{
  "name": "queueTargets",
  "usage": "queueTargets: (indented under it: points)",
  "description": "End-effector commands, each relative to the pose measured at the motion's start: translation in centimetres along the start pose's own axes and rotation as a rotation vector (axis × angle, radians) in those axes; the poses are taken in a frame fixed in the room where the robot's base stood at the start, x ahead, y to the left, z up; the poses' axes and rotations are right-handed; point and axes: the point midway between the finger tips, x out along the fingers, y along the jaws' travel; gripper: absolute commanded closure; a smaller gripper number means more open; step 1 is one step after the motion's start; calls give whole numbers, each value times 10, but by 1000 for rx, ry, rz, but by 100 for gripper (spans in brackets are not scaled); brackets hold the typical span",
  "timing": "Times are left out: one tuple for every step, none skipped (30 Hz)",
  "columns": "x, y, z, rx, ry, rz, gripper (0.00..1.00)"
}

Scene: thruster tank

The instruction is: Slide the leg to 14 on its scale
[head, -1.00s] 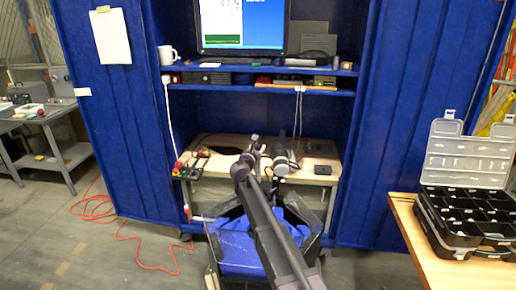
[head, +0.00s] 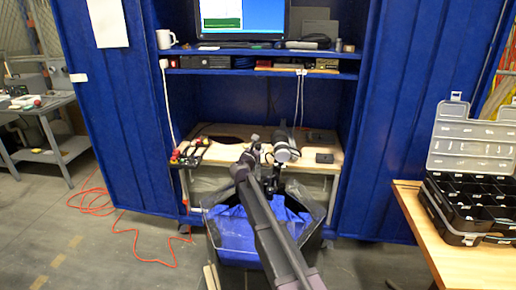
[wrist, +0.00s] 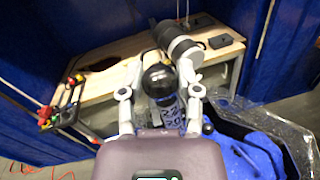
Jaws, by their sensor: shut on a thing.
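The leg (wrist: 170,116) is a dark upright bar with white scale marks, partly hidden by my gripper in the wrist view. The marks are too small and blurred to read. A round black knob (wrist: 159,80) sits at its upper part, and a black and grey thruster-like cylinder (wrist: 175,40) is above; the cylinder also shows in the head view (head: 287,152). My gripper (wrist: 160,72) has a finger on each side of the knob and is shut on it. In the head view my gripper (head: 254,150) is just left of the cylinder.
A tank (wrist: 296,140) with a blue inside stands below and to the right. A wooden bench (head: 225,157) behind it holds tools (head: 190,152) and a small dark box (head: 324,158). A black organizer case (head: 465,205) stands on a table at right.

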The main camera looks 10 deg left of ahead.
Motion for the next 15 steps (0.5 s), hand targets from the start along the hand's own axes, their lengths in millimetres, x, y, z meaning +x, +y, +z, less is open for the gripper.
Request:
queueTargets:
  points:
    - [0,-2,-9,1,1,-1,100]
    - [0,-3,-12,1,1,-1,100]
    - [0,-3,-15,1,1,-1,100]
    - [0,-4,-18,1,1,-1,100]
    - [0,-4,-20,1,1,-1,100]
    - [0,-5,-24,1,1,-1,100]
    - [0,-6,-26,1,1,-1,100]
    - [0,-6,-28,1,1,-1,100]
    - [0,-7,-31,1,1,-1,100]
    - [0,-7,-33,1,1,-1,100]
    - [0,-7,-35,1,1,-1,100]
    - [0,-8,-36,1,1,-1,100]
    - [0,-8,-37,1,1,-1,100]
    - [0,-8,-38,1,0,-1,100]
    - [0,-8,-38,1,0,-1,100]
